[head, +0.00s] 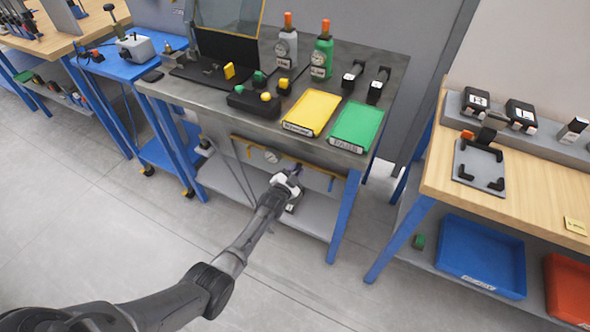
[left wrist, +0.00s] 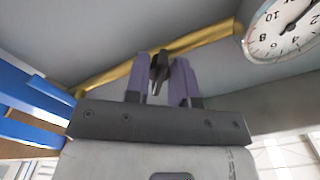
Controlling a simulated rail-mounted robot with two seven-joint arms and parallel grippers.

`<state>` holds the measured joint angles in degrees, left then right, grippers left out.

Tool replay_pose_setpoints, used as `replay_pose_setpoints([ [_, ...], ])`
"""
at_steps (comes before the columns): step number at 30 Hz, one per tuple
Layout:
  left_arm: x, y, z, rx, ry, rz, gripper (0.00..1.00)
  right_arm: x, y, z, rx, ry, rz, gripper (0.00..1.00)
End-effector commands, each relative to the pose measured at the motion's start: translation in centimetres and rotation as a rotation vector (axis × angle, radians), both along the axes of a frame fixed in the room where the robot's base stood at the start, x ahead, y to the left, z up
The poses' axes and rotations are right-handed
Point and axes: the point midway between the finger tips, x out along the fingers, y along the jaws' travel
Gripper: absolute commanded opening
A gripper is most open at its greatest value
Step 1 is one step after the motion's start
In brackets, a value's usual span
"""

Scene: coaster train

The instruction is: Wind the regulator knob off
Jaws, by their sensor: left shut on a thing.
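My left gripper (head: 296,172) reaches under the grey workbench top, in front of the panel with the gauge. In the left wrist view its two purple fingers (left wrist: 161,82) are shut on a small dark piece, the regulator knob (left wrist: 158,66). The knob sits at a yellow pipe (left wrist: 205,38). The gripper mostly hides the knob in the head view. My right gripper is not in view.
The workbench top (head: 225,108) above my gripper carries a yellow tray (head: 312,111), a green tray (head: 357,126) and two bottles. A blue bench leg (head: 345,215) stands to the right of my gripper. A lower shelf (head: 232,190) lies below. The floor in front is clear.

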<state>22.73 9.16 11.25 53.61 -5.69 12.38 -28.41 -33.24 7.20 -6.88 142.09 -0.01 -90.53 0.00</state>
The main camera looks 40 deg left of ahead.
Motion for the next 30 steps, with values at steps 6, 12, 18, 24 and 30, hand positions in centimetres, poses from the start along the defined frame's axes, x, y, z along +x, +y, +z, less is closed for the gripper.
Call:
replay_pose_setpoints([
  [6,0.05,-0.08,0.07,-0.2,-0.046,-0.001,0.0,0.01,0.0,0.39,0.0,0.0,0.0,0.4],
  [12,0.08,-0.16,0.06,-0.384,-0.089,0.0,0.0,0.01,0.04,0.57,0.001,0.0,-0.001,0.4],
  [18,0.09,-0.22,0.03,-0.57,-0.13,-0.001,0.0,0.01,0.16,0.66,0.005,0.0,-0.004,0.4],
  [24,0.12,-0.31,0.01,-0.754,-0.173,-0.001,0.0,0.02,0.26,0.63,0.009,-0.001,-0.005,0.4],
  [30,0.13,-0.4,0.02,-0.94,-0.215,-0.001,0.0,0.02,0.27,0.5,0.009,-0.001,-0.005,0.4],
])
